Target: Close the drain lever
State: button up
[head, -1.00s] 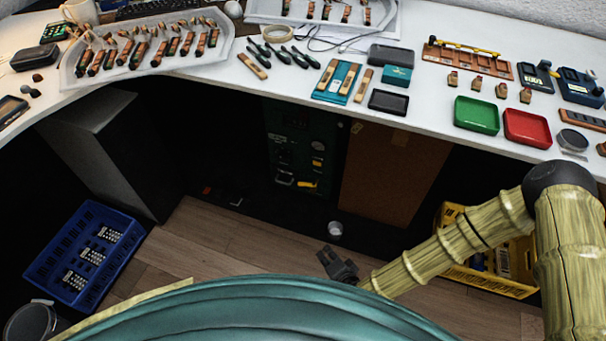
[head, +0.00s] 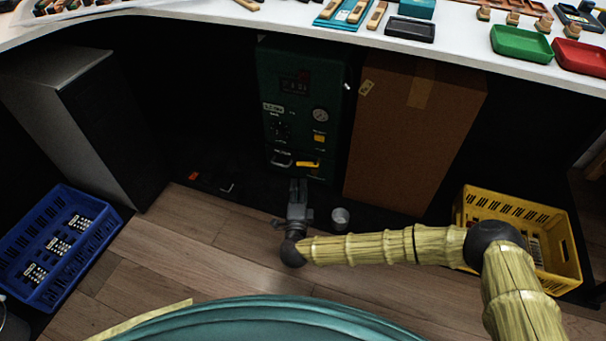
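A dark green machine (head: 290,100) stands under the table. Low on its front are a yellow lever (head: 308,164), lying nearly level, and a pale-edged dark handle (head: 281,161) to its left. The labels by them are too small to read, so I cannot tell for certain which is the drain lever. My gripper (head: 298,183) is just below and in front of these two, pointing at the machine. Its fingers look close together; whether they are apart or touch anything is unclear. I see nothing held in it.
A small grey cup (head: 340,218) stands on the floor just right of my gripper. A cardboard box (head: 410,135) is right of the machine. A yellow crate (head: 560,262) is at the right, a blue crate (head: 50,250) at the left. The wooden floor between is mostly clear.

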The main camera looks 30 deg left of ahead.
aim_at(303, 163)
jog(key=shift+m+t, duration=0.4)
jog(key=shift+f+b+x, duration=0.15)
jog(key=shift+b+x, duration=1.4)
jog(key=shift+x, duration=1.45)
jog(key=shift+f+b+x, duration=0.2)
jog(key=shift+b+x, duration=1.3)
jog(key=shift+x, duration=1.5)
jog(key=shift+w+d, duration=0.1)
jog(key=shift+d, duration=0.05)
grip_shut()
